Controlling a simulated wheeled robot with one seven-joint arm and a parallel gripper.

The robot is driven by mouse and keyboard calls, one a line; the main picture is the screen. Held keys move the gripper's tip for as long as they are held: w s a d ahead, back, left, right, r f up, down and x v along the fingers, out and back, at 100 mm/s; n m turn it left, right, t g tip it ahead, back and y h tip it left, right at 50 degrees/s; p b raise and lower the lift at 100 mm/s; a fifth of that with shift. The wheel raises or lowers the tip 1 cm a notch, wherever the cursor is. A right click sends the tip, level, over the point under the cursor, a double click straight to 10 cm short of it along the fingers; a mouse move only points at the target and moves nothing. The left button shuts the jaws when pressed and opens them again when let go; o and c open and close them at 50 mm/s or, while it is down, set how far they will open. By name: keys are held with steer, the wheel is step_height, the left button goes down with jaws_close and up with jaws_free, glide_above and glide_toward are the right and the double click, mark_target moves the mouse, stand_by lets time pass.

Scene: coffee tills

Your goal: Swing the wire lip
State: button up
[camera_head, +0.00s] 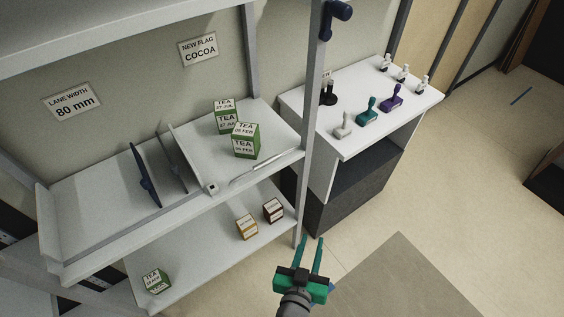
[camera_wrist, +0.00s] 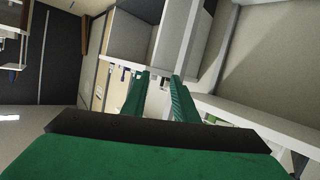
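A thin pale wire lip (camera_head: 265,167) runs along the front edge of the upper shelf, on its right part, in the head view. I cannot pick out the wire lip in the wrist view.
The upper shelf (camera_head: 85,205) holds upright dividers (camera_head: 145,176) and green tea boxes (camera_head: 246,141). The lower shelf (camera_head: 195,263) holds small boxes. A grey rack post (camera_head: 312,120) stands near my gripper. A white counter (camera_head: 350,146) with stamps is at right. Floor at right is open.

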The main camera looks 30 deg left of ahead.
steer(key=w+a+r+n+g+y, duration=0.1)
steer(key=w+a+r+n+y, duration=0.2)
steer(key=w+a+r+n, duration=0.25)
steer(key=n+g+y, duration=0.2)
steer(key=n+g, duration=0.8)
steer(key=n, duration=1.2)
glide_toward(267, 163)
steer(key=shift+a+f+m, duration=0.25)
steer(key=shift+a, duration=0.25)
steer(key=x, duration=0.8)
steer(key=shift+w+d+f, duration=0.1)
steer(key=shift+w, duration=0.05)
steer(key=shift+c, duration=0.4)
steer(key=shift+d, duration=0.1)
jaws_close()
